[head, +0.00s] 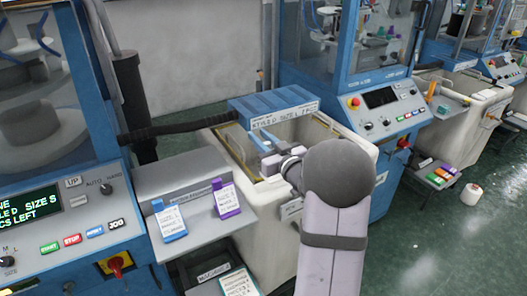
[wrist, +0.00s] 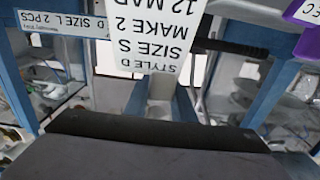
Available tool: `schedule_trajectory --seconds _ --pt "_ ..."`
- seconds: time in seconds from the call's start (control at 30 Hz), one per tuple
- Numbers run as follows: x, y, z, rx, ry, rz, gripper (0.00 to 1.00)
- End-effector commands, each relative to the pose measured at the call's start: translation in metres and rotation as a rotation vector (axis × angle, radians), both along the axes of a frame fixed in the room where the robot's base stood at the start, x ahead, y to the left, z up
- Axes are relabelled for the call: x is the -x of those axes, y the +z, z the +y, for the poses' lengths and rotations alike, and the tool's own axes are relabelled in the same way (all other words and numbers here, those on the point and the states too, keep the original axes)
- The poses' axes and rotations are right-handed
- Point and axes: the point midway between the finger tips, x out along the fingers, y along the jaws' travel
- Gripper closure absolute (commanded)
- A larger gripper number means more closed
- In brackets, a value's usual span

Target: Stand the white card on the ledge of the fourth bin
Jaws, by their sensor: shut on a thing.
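A white card (wrist: 158,32) shows large at the top of the wrist view, its black print upside down: style D, size S, make 2. My gripper (head: 266,143) is over the open white bin (head: 268,210) in the middle of the head view, near the blue top piece with a size L label (head: 292,113). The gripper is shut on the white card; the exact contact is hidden. I cannot make out the card clearly in the head view. I cannot tell which bin is the fourth, and its ledge is not clear.
A blue-based card (head: 170,221) and a purple-based card (head: 227,199) stand on the grey shelf at left. Blue machines flank the bin. Another white bin (head: 492,100) stands at right, near a low stand with coloured pieces (head: 440,174).

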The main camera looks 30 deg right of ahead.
Motion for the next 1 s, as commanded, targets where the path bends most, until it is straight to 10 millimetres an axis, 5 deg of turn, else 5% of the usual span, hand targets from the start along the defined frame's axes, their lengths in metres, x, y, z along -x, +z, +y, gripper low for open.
schedule_trajectory --seconds 0.23,0.6,1.0 --pt "0.0 -0.007 0.0 -0.001 0.0 0.001 1.0" --pt "0.0 -0.043 0.0 -0.001 0.0 0.0 1.0" --pt "0.0 -0.048 0.0 0.001 -0.001 -0.001 1.0"
